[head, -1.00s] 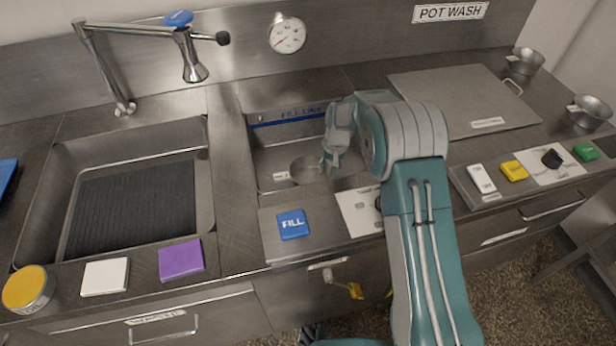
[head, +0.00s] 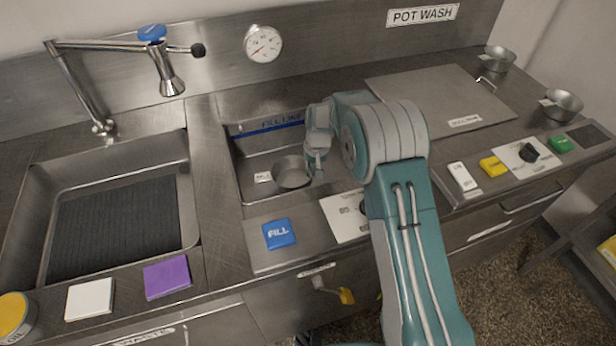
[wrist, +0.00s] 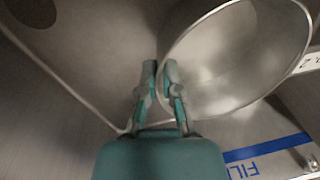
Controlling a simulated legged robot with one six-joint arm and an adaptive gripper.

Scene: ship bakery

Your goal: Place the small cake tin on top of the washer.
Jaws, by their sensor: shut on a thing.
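A round grey metal tin (head: 291,174) with a small white tag is in my gripper (head: 317,174), over the rectangular sink basin with the blue fill line. In the wrist view, the gripper (wrist: 160,70) has its two fingers pinched on the rim of the tin (wrist: 240,55). The tin is open-topped and about upright. Its tag's writing is too small to read in the head view. The washer appears to be the unit at right with a flat steel lid (head: 432,97). The lid is shut and its top is bare.
Two other round tins (head: 499,58) (head: 563,104) stand right of the lid. A control panel (head: 516,157) with yellow and green buttons lies in front of it. A tap (head: 165,75) stands behind the left sink (head: 190,160). My arm passes between basin and lid.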

